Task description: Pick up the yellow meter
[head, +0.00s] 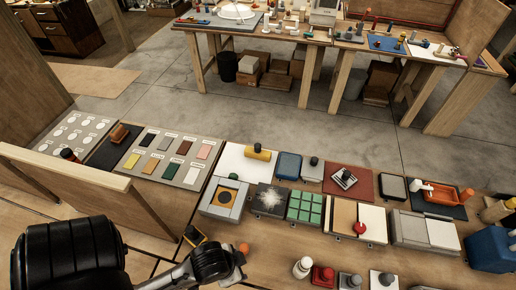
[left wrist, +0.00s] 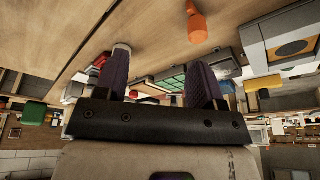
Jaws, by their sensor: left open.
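I cannot make out the meter in the left wrist view. My right gripper is in neither view.
An orange knob-like piece (head: 244,248) stands close to my left arm, and it shows in the left wrist view (left wrist: 197,26). A grey box with a round opening (head: 224,198) lies behind. A white bottle (head: 302,267) and a red-knobbed piece (head: 322,276) stand to the right. A wooden panel (head: 80,178) rises at left.

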